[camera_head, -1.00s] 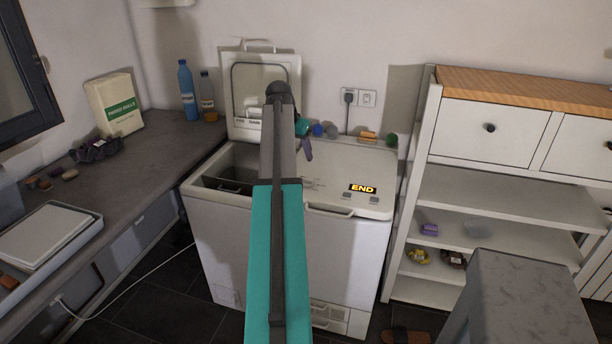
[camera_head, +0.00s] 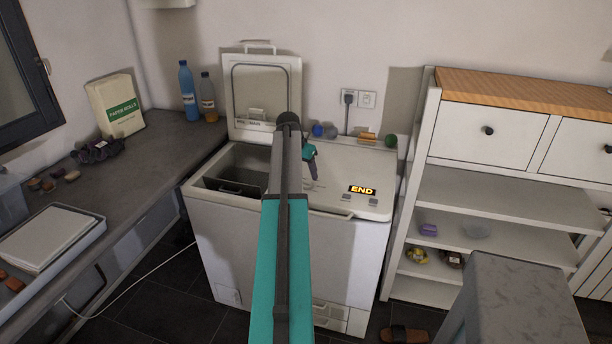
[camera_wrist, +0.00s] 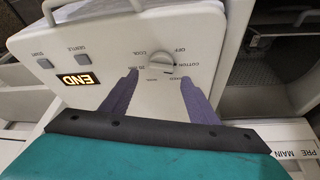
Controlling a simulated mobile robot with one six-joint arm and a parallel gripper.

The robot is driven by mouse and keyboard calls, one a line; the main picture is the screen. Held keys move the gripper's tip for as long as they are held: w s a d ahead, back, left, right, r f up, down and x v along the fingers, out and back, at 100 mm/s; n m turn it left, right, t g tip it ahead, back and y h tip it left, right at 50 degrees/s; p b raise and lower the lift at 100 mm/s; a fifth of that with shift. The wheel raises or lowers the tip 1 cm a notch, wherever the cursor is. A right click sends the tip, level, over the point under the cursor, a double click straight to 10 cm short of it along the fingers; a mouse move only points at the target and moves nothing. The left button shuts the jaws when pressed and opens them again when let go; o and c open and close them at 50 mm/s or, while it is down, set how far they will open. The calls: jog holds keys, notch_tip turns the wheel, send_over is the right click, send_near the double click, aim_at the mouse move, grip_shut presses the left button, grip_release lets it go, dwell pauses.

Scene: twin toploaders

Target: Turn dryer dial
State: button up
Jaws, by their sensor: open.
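The dryer dial (camera_wrist: 161,62) is a round light knob on the white top panel (camera_wrist: 115,40), with OFF, COTTON and ECON printed around it. In the wrist view my gripper (camera_wrist: 158,77) is open, its two purple-grey fingers spread on either side in front of the dial. Whether the fingertips touch it or the panel, I cannot tell. In the head view my gripper (camera_head: 314,172) points down over the panel of the white toploader (camera_head: 355,260), and my arm hides part of the panel. The dial cannot be made out there. An orange END display (camera_head: 362,190) is lit.
The lid (camera_head: 263,90) at the machine's left stands open above a dark tub (camera_head: 235,185). Several small objects, including a green ball (camera_head: 391,140), line the panel's back edge. A shelf unit (camera_head: 412,190) stands close on the right, a grey counter (camera_head: 150,160) on the left.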

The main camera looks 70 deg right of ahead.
aim_at(308, 180)
jog(key=shift+p+x, duration=0.35)
jog(key=shift+x, duration=1.4)
jog(key=shift+c, duration=0.2)
jog(key=c, duration=1)
